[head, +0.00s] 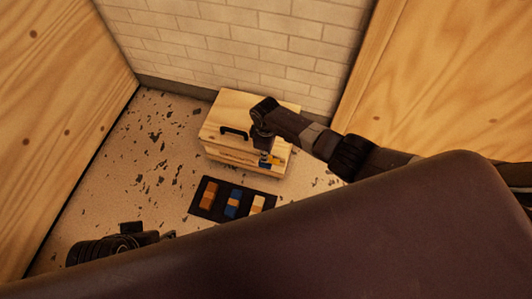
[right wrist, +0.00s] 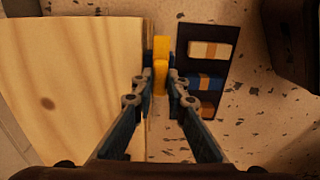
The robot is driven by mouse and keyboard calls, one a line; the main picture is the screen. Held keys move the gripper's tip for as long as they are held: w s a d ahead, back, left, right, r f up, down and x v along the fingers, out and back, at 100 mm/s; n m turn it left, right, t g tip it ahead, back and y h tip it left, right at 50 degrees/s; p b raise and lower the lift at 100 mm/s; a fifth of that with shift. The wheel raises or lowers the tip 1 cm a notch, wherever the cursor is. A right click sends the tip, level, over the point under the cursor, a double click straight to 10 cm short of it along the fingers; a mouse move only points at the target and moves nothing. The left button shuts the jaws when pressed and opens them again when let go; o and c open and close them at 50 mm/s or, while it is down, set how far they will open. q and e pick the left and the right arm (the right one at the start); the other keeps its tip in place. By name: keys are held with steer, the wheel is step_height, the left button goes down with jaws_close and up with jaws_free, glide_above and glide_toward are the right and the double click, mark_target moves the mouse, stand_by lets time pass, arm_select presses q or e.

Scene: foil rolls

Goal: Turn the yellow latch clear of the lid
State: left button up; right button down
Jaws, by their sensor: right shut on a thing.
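A wooden box (head: 215,157) with a black handle (head: 233,132) on its lid (head: 226,112) stands against the brick wall. The lid appears shut. The yellow latch (right wrist: 161,50) shows at the box's edge in the right wrist view, upright in that picture between my fingertips. My right gripper (right wrist: 160,78) is shut on the latch. In the head view the right gripper (head: 266,157) is at the box's front, and the wrist hides part of the lid. My left gripper (head: 130,229) is low at the left, dark and partly hidden; its fingers are unclear.
A dark mat (head: 222,192) lies on the speckled floor in front of the box. It bears an orange-brown roll (head: 209,194), a blue roll (head: 233,203) and a cream roll (head: 257,204). Wooden panels stand left and right. The floor left of the box is clear.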

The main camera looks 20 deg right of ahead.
stand_by(0.4)
steer(key=c, duration=1.9)
jaws_free()
steer(key=shift+c, duration=0.2)
steer(key=shift+r, duration=0.1)
step_height(320, 180, up, 12)
